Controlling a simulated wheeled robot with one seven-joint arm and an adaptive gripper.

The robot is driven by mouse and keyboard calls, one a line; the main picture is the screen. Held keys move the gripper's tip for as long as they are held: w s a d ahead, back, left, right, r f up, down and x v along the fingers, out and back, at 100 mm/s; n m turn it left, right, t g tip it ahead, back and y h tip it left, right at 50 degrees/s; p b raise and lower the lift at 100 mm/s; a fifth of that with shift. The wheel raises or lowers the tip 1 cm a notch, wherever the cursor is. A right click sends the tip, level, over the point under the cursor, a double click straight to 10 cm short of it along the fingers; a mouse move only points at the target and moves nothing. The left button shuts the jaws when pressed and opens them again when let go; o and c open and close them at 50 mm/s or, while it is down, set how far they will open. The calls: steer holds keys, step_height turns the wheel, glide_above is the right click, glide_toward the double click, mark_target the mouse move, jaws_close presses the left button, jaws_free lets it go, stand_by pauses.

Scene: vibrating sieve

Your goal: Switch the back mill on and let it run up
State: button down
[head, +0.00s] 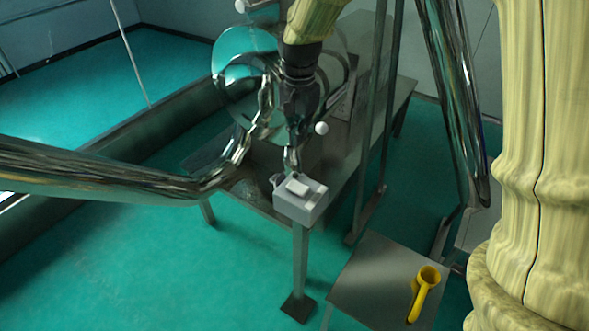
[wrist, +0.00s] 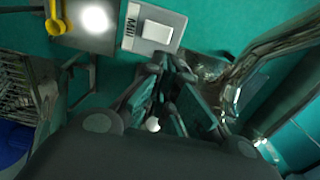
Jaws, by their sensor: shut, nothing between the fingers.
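A grey switch box (head: 300,203) stands on a post in the middle of the head view, with a pale raised rocker or button (head: 297,187) on its top. In the wrist view the closed fingertips (wrist: 172,62) lie just below the box. The shiny round metal machine (head: 228,75) behind is partly hidden by my arm.
A yellow scoop (head: 424,290) lies on a small grey table (head: 367,280) at lower right. A long metal tube (head: 120,178) comes in from the left. Steel uprights (head: 372,130) stand right of my gripper. Green floor is open at lower left.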

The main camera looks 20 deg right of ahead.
steer(key=p, duration=0.3)
glide_above(296, 181)
step_height(296, 181, down, 10)
steer(key=shift+w+r, duration=0.1)
steer(key=shift+w, duration=0.05)
steer(key=shift+f+p, duration=1.15)
steer(key=shift+f, duration=1)
steer(key=shift+f, duration=0.15)
steer(key=shift+w+a+f, duration=0.1)
steer(key=shift+a+f, duration=0.05)
steer(key=shift+f, duration=0.1)
steer(key=shift+s, duration=0.2)
